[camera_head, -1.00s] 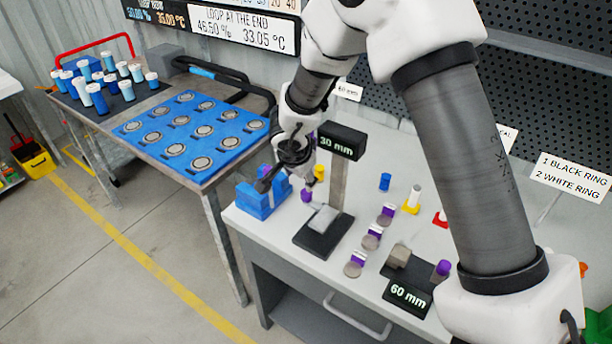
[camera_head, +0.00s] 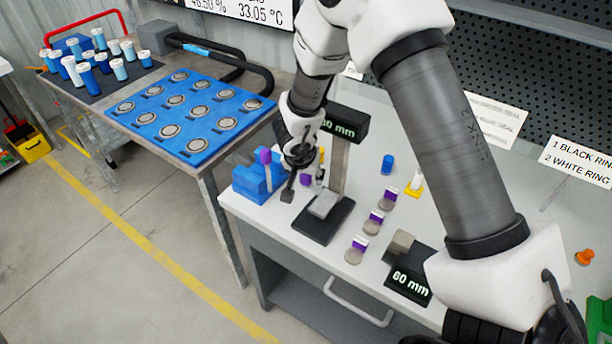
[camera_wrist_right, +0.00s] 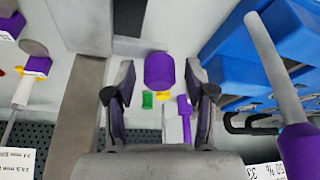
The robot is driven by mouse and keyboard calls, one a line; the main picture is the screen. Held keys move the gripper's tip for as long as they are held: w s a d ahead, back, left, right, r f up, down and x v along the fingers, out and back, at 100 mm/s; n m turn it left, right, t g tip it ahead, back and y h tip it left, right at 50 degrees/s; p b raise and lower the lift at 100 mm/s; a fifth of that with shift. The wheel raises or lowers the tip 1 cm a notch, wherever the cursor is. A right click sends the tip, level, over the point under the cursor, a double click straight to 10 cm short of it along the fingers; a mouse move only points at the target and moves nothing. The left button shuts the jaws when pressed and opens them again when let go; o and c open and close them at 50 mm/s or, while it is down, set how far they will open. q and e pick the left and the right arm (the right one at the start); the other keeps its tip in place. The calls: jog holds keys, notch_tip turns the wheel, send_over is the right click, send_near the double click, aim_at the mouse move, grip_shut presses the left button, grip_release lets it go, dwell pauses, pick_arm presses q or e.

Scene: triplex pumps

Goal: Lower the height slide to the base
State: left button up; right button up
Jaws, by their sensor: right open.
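The height gauge has a black base (camera_head: 312,228), an upright grey column (camera_head: 339,166) and a display (camera_head: 348,124) on top, partly covered by my arm; it reads 30 mm. A light grey block (camera_head: 324,204) sits by the base in front of the column. My right gripper (camera_head: 303,186) points down beside the column, on its left. In the right wrist view its open fingers stand either side of a purple cylinder (camera_wrist_right: 158,72), with gaps showing. I cannot tell whether this cylinder is part of the slide. The column (camera_wrist_right: 82,115) is left of the fingers. My left gripper is not in view.
A blue holder (camera_head: 252,186) with a purple-handled tool stands close left of my right gripper. A second gauge with a 60 mm display (camera_head: 408,283) and several purple-and-grey pieces (camera_head: 374,222) are to the right. A blue tray (camera_head: 170,140) lies on the neighbouring table.

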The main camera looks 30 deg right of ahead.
aim_at(306, 185)
jog(key=shift+s+a+r, duration=0.1)
jog(key=shift+c, duration=1.4)
grip_shut()
jog(key=shift+f+b, duration=0.6)
jog(key=shift+f, duration=1.05)
jog(key=shift+o, duration=1.4)
grip_release()
jog(key=shift+f, duration=0.2)
jog(key=v, duration=1.2)
